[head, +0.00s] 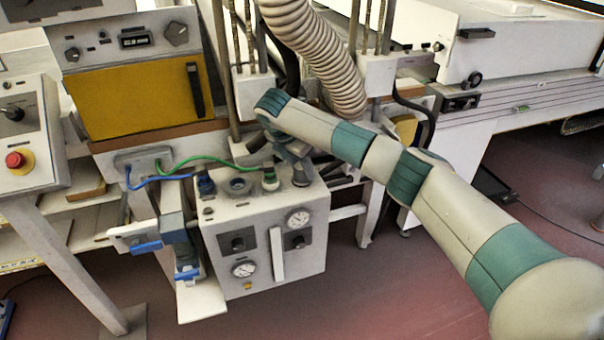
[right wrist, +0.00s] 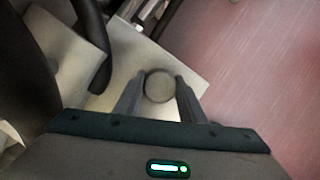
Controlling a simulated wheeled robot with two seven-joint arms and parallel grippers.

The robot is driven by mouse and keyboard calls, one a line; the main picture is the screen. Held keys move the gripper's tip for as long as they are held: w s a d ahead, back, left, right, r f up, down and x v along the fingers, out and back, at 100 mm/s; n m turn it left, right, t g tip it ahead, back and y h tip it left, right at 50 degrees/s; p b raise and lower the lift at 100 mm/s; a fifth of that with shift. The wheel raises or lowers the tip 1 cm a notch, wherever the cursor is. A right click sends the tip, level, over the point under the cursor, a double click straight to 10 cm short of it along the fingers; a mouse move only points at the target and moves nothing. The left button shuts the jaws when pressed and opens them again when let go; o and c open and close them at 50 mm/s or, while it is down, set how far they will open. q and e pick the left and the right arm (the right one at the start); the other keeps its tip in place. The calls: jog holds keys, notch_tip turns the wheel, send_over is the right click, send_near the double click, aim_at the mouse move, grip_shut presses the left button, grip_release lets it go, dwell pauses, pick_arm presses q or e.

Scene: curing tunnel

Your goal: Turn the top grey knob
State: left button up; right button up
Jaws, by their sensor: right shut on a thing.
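A round grey knob (right wrist: 159,86) sits on the top face of a white box (head: 262,215). In the right wrist view it lies between the two fingers of my right gripper (right wrist: 158,92), one finger on each side. The gripper is shut on it. In the head view my right gripper (head: 298,166) reaches down from above onto the right end of the box's top, and its wrist and fingers partly hide the knob. No mark on the knob that tells its turn angle can be made out.
Beside the gripper, a green hose plug (head: 270,179) and a blue hose plug (head: 205,184) stand on the box top. A ribbed duct (head: 320,55) hangs close behind my right arm.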

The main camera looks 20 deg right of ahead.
jog(key=m+b, duration=0.1)
jog(key=m, duration=0.1)
jog(key=m+g+b, duration=0.1)
jog(key=shift+m+g+h, duration=0.3)
jog(key=shift+m, duration=0.1)
jog(key=m+g+b, duration=0.1)
jog(key=m, duration=0.2)
pick_arm(q)
jog(key=shift+s+a+g+y+b, duration=0.2)
jog(key=shift+s+a+g+b, duration=0.05)
jog(key=shift+s+a+g, duration=0.5)
jog(key=shift+s+a+g+y+b, duration=0.2)
jog(key=shift+s+a+g, duration=0.35)
jog(key=shift+a, duration=0.3)
pick_arm(e)
jog(key=shift+m+g, duration=0.6)
jog(key=shift+m, duration=0.8)
pick_arm(q)
jog(key=shift+w, duration=0.1)
pick_arm(e)
jog(key=o, duration=1)
jog(key=shift+o, duration=0.2)
pick_arm(q)
jog(key=shift+r, duration=0.1)
pick_arm(e)
jog(key=shift+n, duration=0.3)
